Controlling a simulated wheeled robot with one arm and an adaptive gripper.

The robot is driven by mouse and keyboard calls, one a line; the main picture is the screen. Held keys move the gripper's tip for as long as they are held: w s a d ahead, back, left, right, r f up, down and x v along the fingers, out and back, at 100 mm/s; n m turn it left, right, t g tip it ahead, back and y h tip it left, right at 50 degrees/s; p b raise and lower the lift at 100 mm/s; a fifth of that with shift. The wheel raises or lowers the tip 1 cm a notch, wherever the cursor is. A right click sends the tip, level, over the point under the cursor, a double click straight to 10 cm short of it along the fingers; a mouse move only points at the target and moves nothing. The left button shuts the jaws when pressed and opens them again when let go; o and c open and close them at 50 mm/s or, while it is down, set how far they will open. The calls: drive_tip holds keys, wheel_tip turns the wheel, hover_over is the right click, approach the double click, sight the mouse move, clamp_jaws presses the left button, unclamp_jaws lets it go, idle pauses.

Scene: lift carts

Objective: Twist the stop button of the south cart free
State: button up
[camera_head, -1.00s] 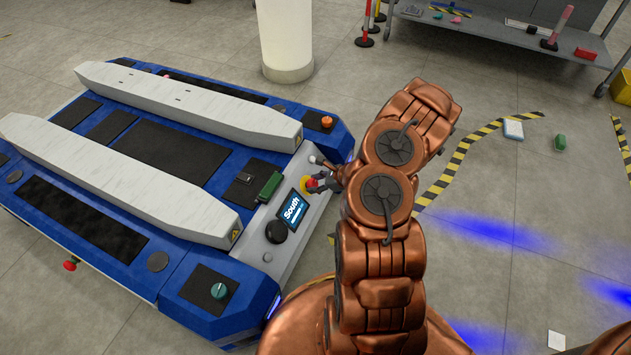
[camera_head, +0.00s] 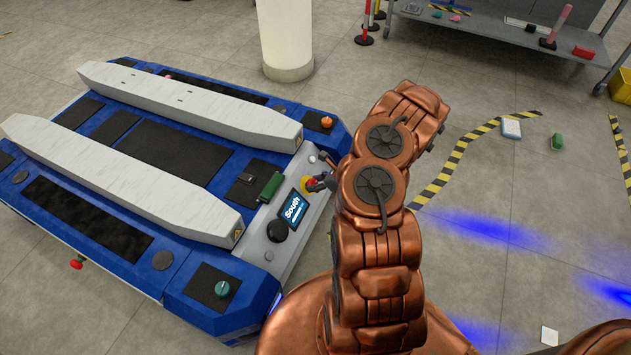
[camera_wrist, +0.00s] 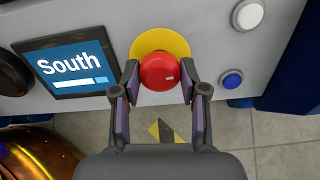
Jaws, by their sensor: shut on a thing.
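The south cart (camera_head: 285,245) is a blue lift cart with two pale raised beams, and its grey end panel carries a screen reading "South" (camera_wrist: 70,62). The red stop button (camera_wrist: 160,72) sits on a yellow round plate (camera_wrist: 150,41) on that panel, right of the screen in the wrist view. My gripper (camera_wrist: 159,84) has one finger on each side of the red button and is shut on it. In the head view the gripper (camera_head: 318,184) is small and partly hidden by my arm, at the red and yellow button.
A white button (camera_wrist: 247,15) and a blue button (camera_wrist: 232,79) are right of the stop button. A black round knob (camera_head: 277,231) is by the screen. A white pillar (camera_head: 285,40) and a grey shelf cart (camera_head: 490,25) stand behind.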

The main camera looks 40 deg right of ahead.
drive_tip(key=shift+s+d+r, duration=0.15)
drive_tip(key=shift+r, duration=0.1)
drive_tip(key=o, duration=1.2)
drive_tip(key=shift+f, duration=0.1)
drive_tip(key=v, duration=1.2)
